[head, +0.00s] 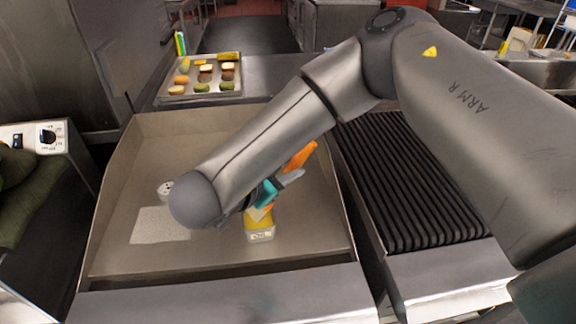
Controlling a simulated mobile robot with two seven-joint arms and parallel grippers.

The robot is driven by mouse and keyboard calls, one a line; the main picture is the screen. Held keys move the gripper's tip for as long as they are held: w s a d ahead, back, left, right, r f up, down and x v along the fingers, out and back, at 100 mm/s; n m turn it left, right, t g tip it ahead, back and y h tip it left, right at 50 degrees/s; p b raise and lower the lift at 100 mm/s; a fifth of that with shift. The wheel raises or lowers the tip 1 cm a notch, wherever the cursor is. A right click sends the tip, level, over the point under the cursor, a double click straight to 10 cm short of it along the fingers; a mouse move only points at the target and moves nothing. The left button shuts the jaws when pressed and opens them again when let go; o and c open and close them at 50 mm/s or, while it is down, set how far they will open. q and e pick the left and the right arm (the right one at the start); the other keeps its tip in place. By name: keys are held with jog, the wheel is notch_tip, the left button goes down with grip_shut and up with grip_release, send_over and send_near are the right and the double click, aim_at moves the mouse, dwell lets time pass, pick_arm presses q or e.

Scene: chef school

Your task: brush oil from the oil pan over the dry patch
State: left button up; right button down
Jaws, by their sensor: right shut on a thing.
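The dry patch (158,225) is a pale rectangle on the left of the flat griddle plate (215,255). My left gripper is not in view.
A pale round container (165,187) stands behind the patch, partly covered by my arm. Raised walls edge the griddle. A ribbed black grill (415,185) lies to the right. A tray (172,93) of small foods sits behind. The griddle's front is clear.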

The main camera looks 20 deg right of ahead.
jog(key=shift+s+f+b, duration=0.1)
jog(key=shift+f+b, duration=0.5)
jog(key=shift+b, duration=0.05)
dwell(1.6)
jog(key=shift+r, duration=0.1)
notch_tip(320, 180, up, 7)
jog(key=p, duration=0.4)
dwell(0.4)
dwell(0.5)
